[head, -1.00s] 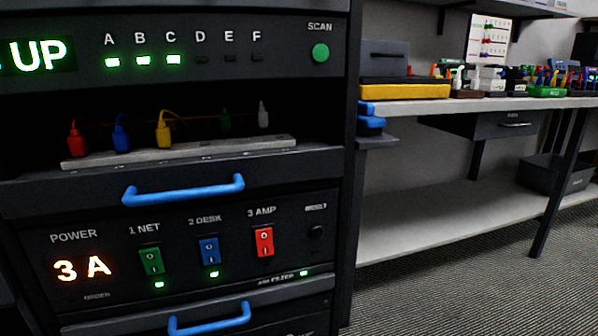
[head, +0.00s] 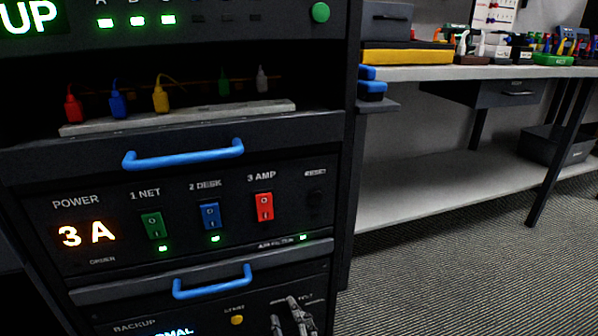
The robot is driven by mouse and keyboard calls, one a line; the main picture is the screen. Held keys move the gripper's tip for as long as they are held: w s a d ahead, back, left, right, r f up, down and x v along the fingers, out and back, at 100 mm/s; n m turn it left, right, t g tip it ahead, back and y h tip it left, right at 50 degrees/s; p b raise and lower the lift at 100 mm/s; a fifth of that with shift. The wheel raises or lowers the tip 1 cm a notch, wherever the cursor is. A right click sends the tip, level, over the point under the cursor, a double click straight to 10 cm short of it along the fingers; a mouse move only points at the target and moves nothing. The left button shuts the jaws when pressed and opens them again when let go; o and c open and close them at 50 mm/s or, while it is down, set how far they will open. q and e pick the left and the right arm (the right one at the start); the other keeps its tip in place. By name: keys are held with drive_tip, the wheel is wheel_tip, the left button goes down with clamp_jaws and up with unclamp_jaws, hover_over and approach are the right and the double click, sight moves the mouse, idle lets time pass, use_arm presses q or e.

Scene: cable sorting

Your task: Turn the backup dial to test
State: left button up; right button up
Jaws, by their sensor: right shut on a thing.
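The backup panel (head: 205,318) shows at the bottom of the head view, cut off by the lower edge. It has a BACKUP label, a blue-white display whose visible letters end in "MAL", and a round yellow button (head: 237,320). My right gripper (head: 285,311) is at the panel's right part, just below and left of a small label that seems to read TEST. It is shut on the backup dial, which its fingers and the frame edge hide, so the dial's pointing direction cannot be told. My left gripper is not in view.
Above the panel are a blue drawer handle (head: 212,283) and a power panel with green (head: 153,225), blue (head: 210,216) and red (head: 264,207) switches. Another blue handle (head: 184,155) is higher up. A workbench (head: 440,73) stands to the right, with open carpet before it.

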drive_tip(key=shift+o, duration=0.5)
drive_tip(key=shift+s+a+f, duration=0.35)
drive_tip(key=shift+a+f, duration=0.15)
drive_tip(key=shift+a, duration=0.25)
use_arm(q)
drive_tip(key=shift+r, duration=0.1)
use_arm(e)
drive_tip(key=shift+a+r, duration=0.1)
drive_tip(key=shift+s+a+r+p, duration=0.1)
drive_tip(key=shift+r+p, duration=0.1)
drive_tip(key=shift+p, duration=0.35)
drive_tip(key=shift+s+p, duration=0.35)
drive_tip(key=shift+s, duration=0.25)
clamp_jaws()
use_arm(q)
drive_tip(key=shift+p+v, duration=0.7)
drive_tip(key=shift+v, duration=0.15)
use_arm(e)
drive_tip(key=v, duration=0.4)
drive_tip(key=shift+s+d+r, duration=0.1)
drive_tip(key=shift+s+d, duration=0.05)
drive_tip(key=shift+d, duration=0.35)
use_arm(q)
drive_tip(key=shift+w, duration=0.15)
